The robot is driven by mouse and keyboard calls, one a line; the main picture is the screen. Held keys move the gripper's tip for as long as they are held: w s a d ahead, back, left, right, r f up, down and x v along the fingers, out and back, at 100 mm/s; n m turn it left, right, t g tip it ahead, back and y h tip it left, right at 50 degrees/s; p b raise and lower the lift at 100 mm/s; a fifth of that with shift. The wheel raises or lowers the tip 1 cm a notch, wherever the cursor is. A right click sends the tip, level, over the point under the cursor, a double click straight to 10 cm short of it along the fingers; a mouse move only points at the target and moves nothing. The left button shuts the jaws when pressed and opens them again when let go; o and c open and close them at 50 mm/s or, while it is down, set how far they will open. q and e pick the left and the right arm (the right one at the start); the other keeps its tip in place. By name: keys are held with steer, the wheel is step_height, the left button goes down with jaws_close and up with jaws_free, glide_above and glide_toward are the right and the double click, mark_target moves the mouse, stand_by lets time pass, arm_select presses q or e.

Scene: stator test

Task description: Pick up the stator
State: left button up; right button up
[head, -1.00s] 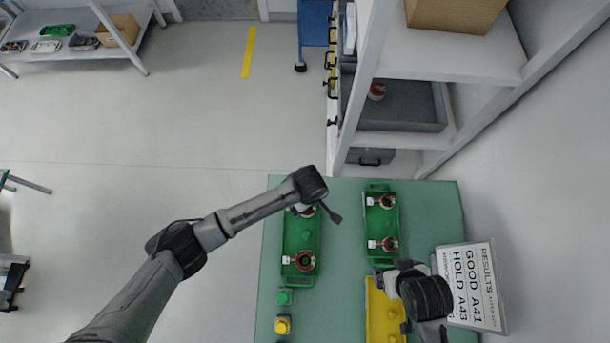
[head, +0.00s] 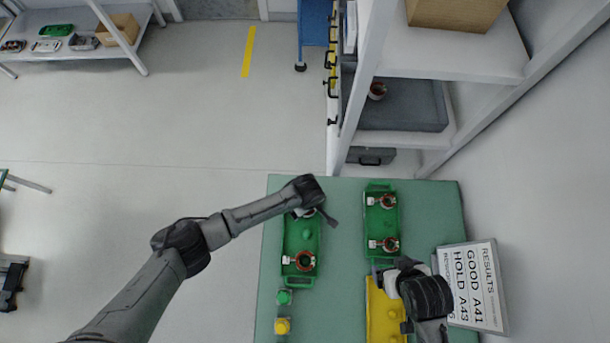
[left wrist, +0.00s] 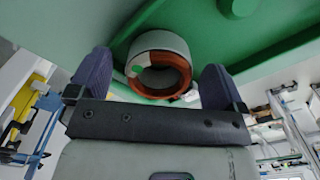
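A stator, a grey ring with copper-coloured winding inside, shows between the two fingers of my left gripper (left wrist: 158,88) in the left wrist view. The stator (left wrist: 160,48) lies in a green tray (left wrist: 285,45); the fingers are spread on either side of it with gaps. In the head view my left gripper is over the far end of the left green tray (head: 289,245), and my arm hides much of that stator. Another stator (head: 305,261) sits at that tray's near end. My right gripper is by the yellow tray (head: 372,305); its fingers are hidden.
A right green tray (head: 381,219) holds two stators, one at its far end (head: 388,202) and one at its near end (head: 391,245). Green (head: 284,297) and yellow (head: 282,326) buttons stand near the left edge. A results sign (head: 470,285) is at right. A shelf (head: 400,140) stands behind.

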arm_select(q)
steer(key=c, duration=1.2)
steer(key=shift+c, duration=0.2)
steer(key=shift+r, duration=0.15)
